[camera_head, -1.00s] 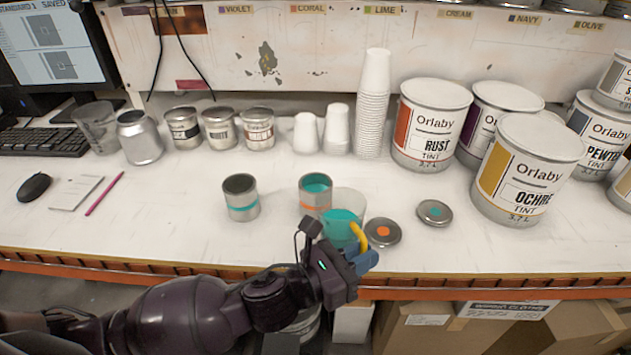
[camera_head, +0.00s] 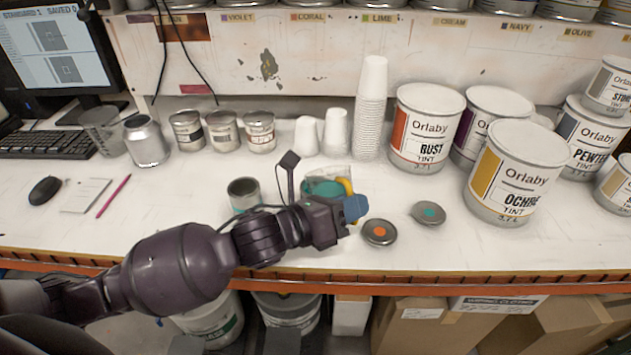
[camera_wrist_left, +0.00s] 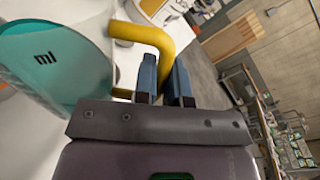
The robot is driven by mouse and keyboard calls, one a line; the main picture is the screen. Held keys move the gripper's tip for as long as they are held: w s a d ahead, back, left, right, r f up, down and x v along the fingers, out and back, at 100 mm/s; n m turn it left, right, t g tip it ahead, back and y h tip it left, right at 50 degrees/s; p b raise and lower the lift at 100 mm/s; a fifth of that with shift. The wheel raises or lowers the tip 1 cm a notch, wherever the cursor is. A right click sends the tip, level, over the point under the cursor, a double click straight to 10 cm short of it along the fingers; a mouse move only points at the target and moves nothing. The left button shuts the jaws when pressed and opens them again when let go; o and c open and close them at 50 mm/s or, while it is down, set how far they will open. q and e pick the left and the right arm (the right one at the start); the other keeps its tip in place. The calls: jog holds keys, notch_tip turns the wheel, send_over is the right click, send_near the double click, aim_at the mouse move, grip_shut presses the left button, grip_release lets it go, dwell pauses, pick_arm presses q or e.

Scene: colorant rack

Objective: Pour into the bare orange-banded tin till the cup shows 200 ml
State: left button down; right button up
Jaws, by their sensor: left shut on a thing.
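A clear measuring cup (camera_head: 326,186) with teal liquid and a yellow handle (camera_head: 346,186) is held over the middle of the bench. My left gripper (camera_head: 355,207) is shut on that handle, beside the cup. In the left wrist view, the blue fingers (camera_wrist_left: 166,80) are at the yellow handle (camera_wrist_left: 150,38), and the cup wall (camera_wrist_left: 50,65) shows an "ml" mark. The scale reading and the cup's exact tilt cannot be told. The orange-banded tin is hidden behind the cup and my arm. The teal-banded tin (camera_head: 243,192) stands open to the left, partly covered by my arm.
An orange-dotted lid (camera_head: 379,233) and a teal-dotted lid (camera_head: 429,212) lie to the right. Large tint cans, including Ochre (camera_head: 516,175) and Rust (camera_head: 426,125), stand behind them. Stacked cups (camera_head: 371,110) and small tins (camera_head: 223,132) line the back. The bench's front right is clear.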

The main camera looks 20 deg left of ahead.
pick_arm(q)
jog(key=shift+w+r, duration=0.1)
jog(key=shift+r, duration=0.1)
jog(key=shift+a, duration=0.1)
pick_arm(e)
jog(key=shift+s+f, duration=0.1)
jog(key=shift+s, duration=0.3)
pick_arm(q)
jog(key=shift+r, duration=0.1)
jog(key=shift+w+r+n, duration=0.1)
jog(key=shift+r+n, duration=0.05)
jog(key=shift+n, duration=0.15)
pick_arm(e)
jog(key=shift+w, duration=0.1)
pick_arm(q)
jog(key=shift+w+a+r+p, duration=0.1)
jog(key=shift+a+r+p, duration=0.1)
jog(key=shift+p, duration=0.1)
pick_arm(e)
jog(key=shift+w+r, duration=0.4)
jog(key=shift+r, duration=0.15)
pick_arm(q)
jog(key=shift+r, duration=0.15)
jog(key=shift+w, duration=0.1)
pick_arm(e)
jog(key=shift+s, duration=0.15)
